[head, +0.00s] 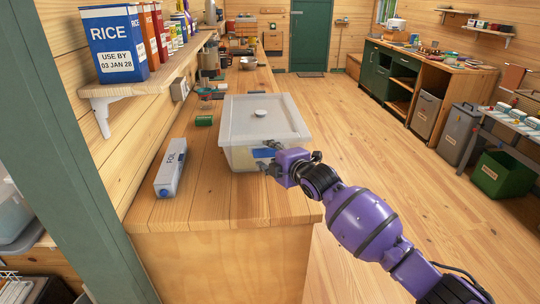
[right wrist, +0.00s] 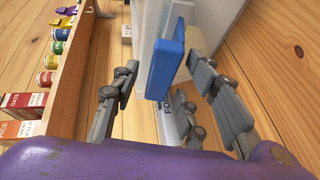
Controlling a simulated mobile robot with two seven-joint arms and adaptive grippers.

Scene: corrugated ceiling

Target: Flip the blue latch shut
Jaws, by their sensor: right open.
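A clear plastic box (head: 240,159) with a whitish lid (head: 265,116) stands on the wooden counter. Its blue latch (head: 263,153) is on the near side, partly hidden by my right gripper (head: 267,158). In the right wrist view the blue latch (right wrist: 165,62) is a thick flap beside the box's pale wall (right wrist: 212,25). My left gripper is not in view.
A foil box (head: 170,168) lies on the counter left of the plastic box. A green can (head: 204,120) lies behind it. A shelf (head: 150,80) with a rice package (head: 112,45) overhangs the left side. The counter's front is bare, and the floor to the right is open.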

